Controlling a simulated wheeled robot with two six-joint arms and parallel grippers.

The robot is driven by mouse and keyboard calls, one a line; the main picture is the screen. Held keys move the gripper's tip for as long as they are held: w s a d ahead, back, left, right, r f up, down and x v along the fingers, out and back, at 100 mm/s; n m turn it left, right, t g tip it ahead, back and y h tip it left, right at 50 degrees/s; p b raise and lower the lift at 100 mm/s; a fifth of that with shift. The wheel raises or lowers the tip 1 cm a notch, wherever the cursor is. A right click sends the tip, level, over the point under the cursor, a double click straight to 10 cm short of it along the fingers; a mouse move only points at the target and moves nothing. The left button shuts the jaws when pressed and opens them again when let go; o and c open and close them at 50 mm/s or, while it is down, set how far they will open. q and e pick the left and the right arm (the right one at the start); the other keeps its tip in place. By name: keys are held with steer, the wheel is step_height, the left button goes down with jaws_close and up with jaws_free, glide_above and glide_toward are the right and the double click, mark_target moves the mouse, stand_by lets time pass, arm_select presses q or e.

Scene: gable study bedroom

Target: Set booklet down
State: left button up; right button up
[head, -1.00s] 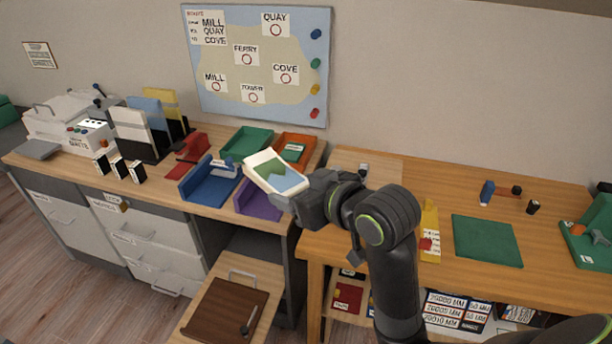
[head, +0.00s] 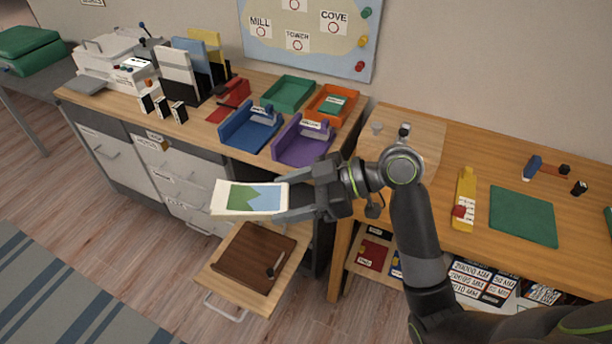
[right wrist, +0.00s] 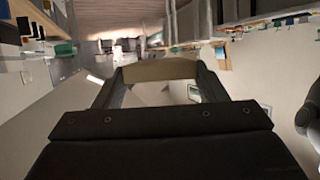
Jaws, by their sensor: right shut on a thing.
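The booklet (head: 250,197) has a cream border and a green and blue picture on its cover. My right gripper (head: 284,199) is shut on its right edge and holds it roughly flat in the air. In the head view it appears in front of the drawer cabinet and above the open drawer. In the right wrist view the booklet (right wrist: 158,70) shows as a tan edge between the two fingers. My left gripper is in neither view.
An open drawer holds a brown board (head: 254,258) with a small dark-handled item on it. Blue (head: 250,134), purple (head: 303,148), green (head: 288,94) and orange (head: 333,104) trays stand on the cabinet. A green mat (head: 523,216) lies on the right desk.

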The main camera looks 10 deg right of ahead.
steer(key=shift+s+a+f+n+g, duration=0.25)
steer(key=shift+a+n+g, duration=0.15)
steer(key=shift+n+g, duration=0.1)
steer(key=shift+s+a+f+n+g, duration=0.1)
steer(key=shift+a+f+n+g, duration=0.15)
steer(key=shift+a+n+g, duration=0.2)
steer(key=s+d+f+m+t+h, duration=0.2)
steer(key=d+m+t, duration=0.4)
steer(key=d, duration=0.9)
steer(key=shift+s+t, duration=0.45)
steer(key=shift+s, duration=0.05)
steer(key=shift+m, duration=0.25)
